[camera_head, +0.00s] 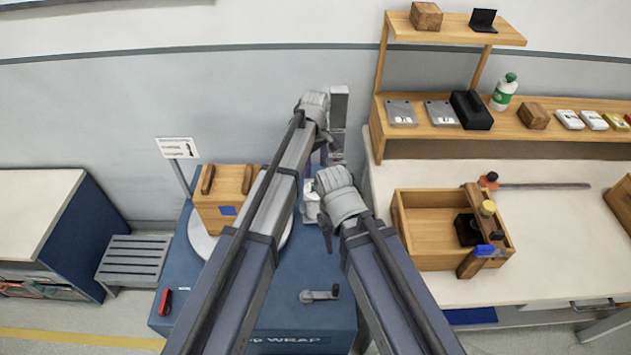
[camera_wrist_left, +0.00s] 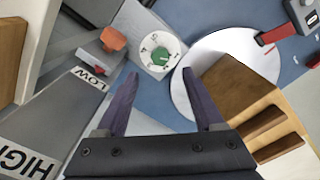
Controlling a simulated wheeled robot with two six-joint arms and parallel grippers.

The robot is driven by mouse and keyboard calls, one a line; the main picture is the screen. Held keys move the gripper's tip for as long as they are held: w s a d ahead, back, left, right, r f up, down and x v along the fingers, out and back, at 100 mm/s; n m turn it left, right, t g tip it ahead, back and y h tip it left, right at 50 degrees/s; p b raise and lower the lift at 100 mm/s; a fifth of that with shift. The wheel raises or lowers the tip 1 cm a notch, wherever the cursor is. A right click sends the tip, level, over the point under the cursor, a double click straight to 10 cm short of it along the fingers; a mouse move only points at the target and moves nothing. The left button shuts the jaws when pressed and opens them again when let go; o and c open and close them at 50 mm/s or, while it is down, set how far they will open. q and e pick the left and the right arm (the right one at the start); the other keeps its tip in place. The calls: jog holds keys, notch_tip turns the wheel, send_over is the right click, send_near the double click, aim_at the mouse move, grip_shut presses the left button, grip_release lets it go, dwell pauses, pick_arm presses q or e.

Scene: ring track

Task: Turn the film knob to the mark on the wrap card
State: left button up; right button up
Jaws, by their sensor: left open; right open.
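In the left wrist view a green knob (camera_wrist_left: 160,56) sits on a round white dial with dark marks; its pointing direction is too small to read. My left gripper (camera_wrist_left: 160,74) is open and empty, its fingertips on the near side of the dial, apart from the knob in the picture. In the head view my left gripper (camera_head: 318,158) is beside the grey column, above the dial housing (camera_head: 311,205). My right gripper (camera_head: 328,238) is open and lower, just right of that housing. A small white sign card (camera_head: 177,147) stands at the left; its print is unreadable.
A wooden crate (camera_head: 222,212) sits on the white turntable (camera_head: 204,244) of the blue machine. A grey lever plate marked LOW and HIGH (camera_wrist_left: 50,125) has an orange-red knob (camera_wrist_left: 112,39). A crank (camera_head: 320,295) lies in front. The right bench holds a wooden tray (camera_head: 425,229).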

pick_arm(q)
jog(key=shift+f+b, duration=3.75)
jog(key=shift+f, duration=0.15)
jog(key=shift+r, duration=0.1)
grip_shut()
